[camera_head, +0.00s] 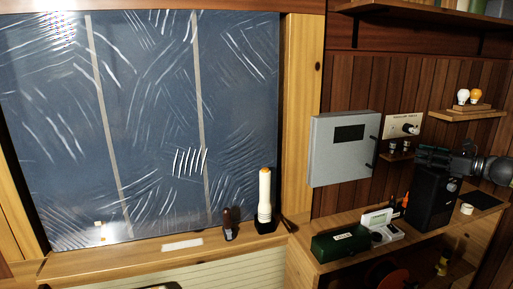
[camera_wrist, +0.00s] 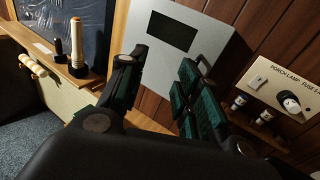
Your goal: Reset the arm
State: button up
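My gripper (camera_wrist: 160,75) shows large in the wrist view, with its two dark green-padded fingers apart and nothing between them. In the head view my gripper (camera_head: 432,156) comes in from the right edge, above the desk and over a black box (camera_head: 432,200). In the wrist view the grey wall cabinet (camera_wrist: 172,40) lies beyond the fingers. I cannot tell how far the gripper is from the wall.
The fuse panel (camera_head: 403,126) and a shelf with two bulbs (camera_head: 468,97) are on the wall near my arm. The desk holds a green box (camera_head: 340,244) and a white device (camera_head: 380,222).

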jog(key=w+a+f+n+g+h, duration=0.1)
jog(key=w+a+f+n+g, duration=0.2)
jog(key=a+f, duration=0.9)
jog(key=s+a+f+n+g+h, duration=0.25)
jog(key=s+a+f+n, duration=0.2)
jog(key=a+f, duration=0.8)
jog(key=s+a+f+n+g+h, duration=0.1)
jog(key=s+a+f+n+g, duration=0.35)
jog(key=a+f, duration=0.85)
jog(key=s+a+f+n+g+h, duration=0.1)
jog(key=s+a+f+n+h, duration=0.15)
jog(key=s+f, duration=0.9)
jog(key=s+a+f+n+g+h, duration=0.15)
jog(key=s+f+n, duration=0.25)
jog(key=s+f, duration=0.75)
jog(key=s+d+r+n+h, duration=0.1)
jog(key=s+n, duration=0.3)
jog(key=s, duration=0.9)
jog(key=s+d+r+n+h, duration=0.15)
jog(key=s+n, duration=0.35)
jog(key=s, duration=0.8)
notch_tip(320, 180, down, 11)
jog(key=b, duration=1)
jog(key=shift+d+g, duration=0.2)
jog(key=shift+g, duration=0.25)
